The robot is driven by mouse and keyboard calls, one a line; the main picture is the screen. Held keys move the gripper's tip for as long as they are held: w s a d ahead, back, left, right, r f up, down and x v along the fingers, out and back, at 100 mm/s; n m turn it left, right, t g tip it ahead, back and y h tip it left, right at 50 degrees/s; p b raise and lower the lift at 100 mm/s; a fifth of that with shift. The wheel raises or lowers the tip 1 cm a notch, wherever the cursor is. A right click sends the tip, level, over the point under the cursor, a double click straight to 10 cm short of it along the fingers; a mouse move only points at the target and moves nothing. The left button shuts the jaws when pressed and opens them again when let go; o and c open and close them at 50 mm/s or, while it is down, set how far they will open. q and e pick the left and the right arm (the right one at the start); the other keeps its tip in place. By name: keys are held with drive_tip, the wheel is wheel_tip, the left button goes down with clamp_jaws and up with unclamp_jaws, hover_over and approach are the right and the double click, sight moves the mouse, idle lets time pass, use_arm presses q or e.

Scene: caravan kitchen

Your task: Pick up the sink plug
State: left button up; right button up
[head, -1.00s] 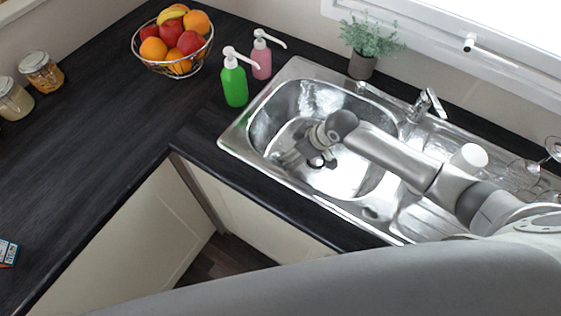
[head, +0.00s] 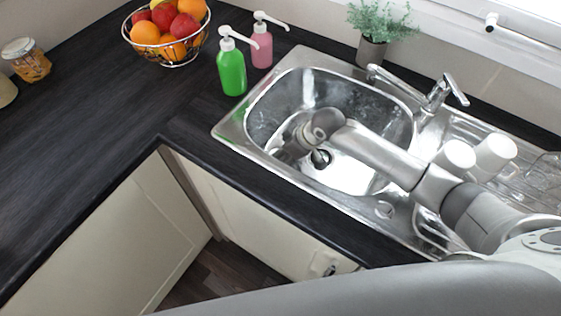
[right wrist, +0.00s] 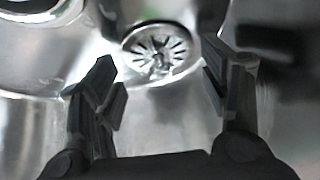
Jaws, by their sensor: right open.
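A round slotted metal disc with a small raised centre, which looks like the sink plug (right wrist: 158,48), sits at the bottom of the steel sink basin in the right wrist view. In the head view the sink plug (head: 322,158) shows as a small dark round spot, partly behind my right gripper. My right gripper (head: 298,147) is down inside the basin and tilted. In the right wrist view its two dark fingers (right wrist: 160,62) are spread apart and empty, with the plug between and beyond the tips. I cannot tell the exact gap. My left gripper is out of view.
The sink's steel rim (head: 228,130) and walls surround my right gripper. The tap (head: 430,95) stands behind the basin. White cups (head: 493,153) stand on the drainer. A green soap bottle (head: 231,68), a pink one (head: 262,45) and a fruit basket (head: 165,40) stand left.

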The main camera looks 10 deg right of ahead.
drive_tip(key=shift+w+a+f, duration=0.1)
drive_tip(key=shift+f, duration=0.3)
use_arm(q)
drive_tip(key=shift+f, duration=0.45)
use_arm(e)
drive_tip(key=shift+r, duration=0.1)
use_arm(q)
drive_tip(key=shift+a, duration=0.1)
use_arm(e)
drive_tip(key=c, duration=0.8)
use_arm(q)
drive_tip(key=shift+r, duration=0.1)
use_arm(e)
drive_tip(key=shift+r, duration=0.1)
